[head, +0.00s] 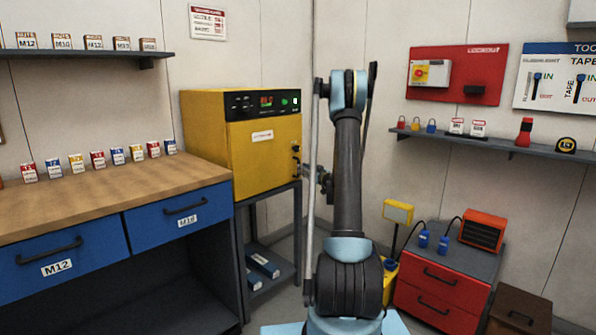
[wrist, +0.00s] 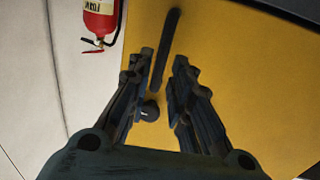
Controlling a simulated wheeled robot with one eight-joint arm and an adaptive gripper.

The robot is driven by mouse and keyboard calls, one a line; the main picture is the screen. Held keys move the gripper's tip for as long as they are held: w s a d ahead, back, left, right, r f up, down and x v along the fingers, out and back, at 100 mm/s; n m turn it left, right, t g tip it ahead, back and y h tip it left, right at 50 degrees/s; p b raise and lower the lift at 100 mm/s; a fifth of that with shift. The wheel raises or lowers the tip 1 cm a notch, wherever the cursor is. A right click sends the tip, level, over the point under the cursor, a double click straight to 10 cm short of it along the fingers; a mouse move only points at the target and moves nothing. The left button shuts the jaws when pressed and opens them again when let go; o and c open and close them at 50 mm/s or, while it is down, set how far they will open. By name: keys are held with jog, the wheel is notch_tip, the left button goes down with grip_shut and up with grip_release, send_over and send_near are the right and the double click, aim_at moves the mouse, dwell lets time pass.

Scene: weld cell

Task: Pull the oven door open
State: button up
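The yellow oven (head: 262,150) stands on a dark stand left of my arm in the head view, and its door looks closed. The door's yellow face (wrist: 240,85) fills much of the wrist view. A dark bar handle (wrist: 171,35) runs up the door, and a small dark knob (wrist: 150,112) shows below it. My gripper (wrist: 163,65) is open, with its fingers on either side of the line of the handle. I cannot tell whether they touch it. In the head view my gripper (head: 323,180) is partly hidden behind my arm, to the right of the oven.
A wooden-topped workbench (head: 100,196) with blue drawers is left of the oven. A red cabinet (head: 440,290) and a yellow lamp (head: 398,211) stand at the right. A fire extinguisher (wrist: 98,18) shows beside the door in the wrist view.

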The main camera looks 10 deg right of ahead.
aim_at(298, 175)
jog(key=shift+x, duration=2.45)
jog(key=shift+c, duration=0.6)
grip_shut()
